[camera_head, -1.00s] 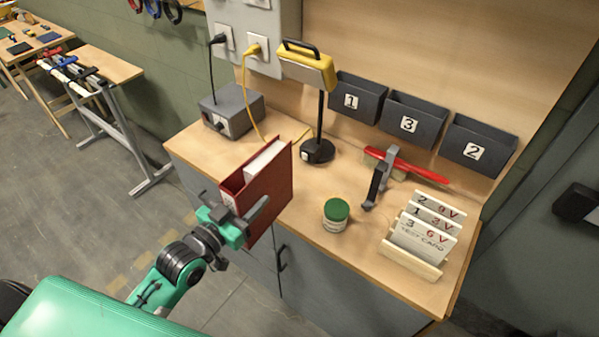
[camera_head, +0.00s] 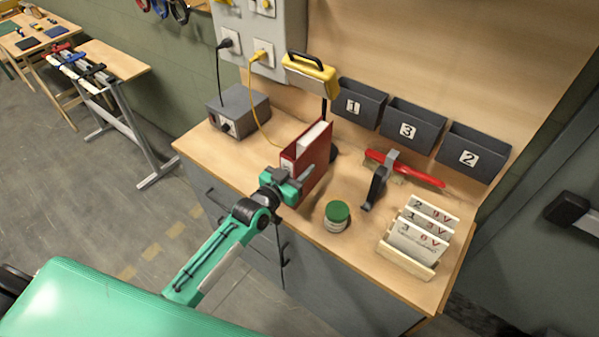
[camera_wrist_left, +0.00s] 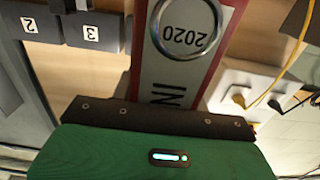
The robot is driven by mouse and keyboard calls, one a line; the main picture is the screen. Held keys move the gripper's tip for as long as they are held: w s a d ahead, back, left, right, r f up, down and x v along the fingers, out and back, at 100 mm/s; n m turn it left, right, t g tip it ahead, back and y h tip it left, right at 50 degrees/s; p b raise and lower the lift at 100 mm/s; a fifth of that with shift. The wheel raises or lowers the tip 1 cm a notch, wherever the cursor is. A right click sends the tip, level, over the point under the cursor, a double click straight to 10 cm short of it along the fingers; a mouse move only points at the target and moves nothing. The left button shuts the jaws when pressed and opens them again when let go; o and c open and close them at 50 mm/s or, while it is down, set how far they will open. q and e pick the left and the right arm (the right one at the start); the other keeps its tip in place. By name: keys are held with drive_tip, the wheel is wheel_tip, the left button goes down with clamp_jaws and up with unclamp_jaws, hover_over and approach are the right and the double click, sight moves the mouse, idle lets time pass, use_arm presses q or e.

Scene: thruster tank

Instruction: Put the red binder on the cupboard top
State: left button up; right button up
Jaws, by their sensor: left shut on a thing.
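The red binder (camera_head: 317,162) stands upright over the wooden cupboard top (camera_head: 300,241), left of the green-lidded jar. In the head view I cannot tell whether its base touches the top. My left gripper (camera_head: 297,186) is shut on the near edge of the binder. In the left wrist view the binder's spine (camera_wrist_left: 178,60) fills the middle, with a ring, a "2020" label and part of a word showing; the fingertips are hidden there. My right gripper is not in view.
A green-lidded jar (camera_head: 337,216) stands right of the binder. A yellow lamp (camera_head: 311,75) stands behind it, and a grey box (camera_head: 238,111) lies to the left. A red-handled tool (camera_head: 405,168) and a card rack (camera_head: 411,254) are to the right.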

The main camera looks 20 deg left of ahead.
use_arm(q)
wheel_tip(320, 180, down, 4)
drive_tip(key=shift+w+r+p, duration=0.1)
drive_tip(key=shift+w+p, duration=0.05)
drive_tip(key=shift+p, duration=0.75)
drive_tip(key=shift+f, duration=0.2)
drive_tip(key=shift+f, duration=0.15)
drive_tip(key=o, duration=1.3)
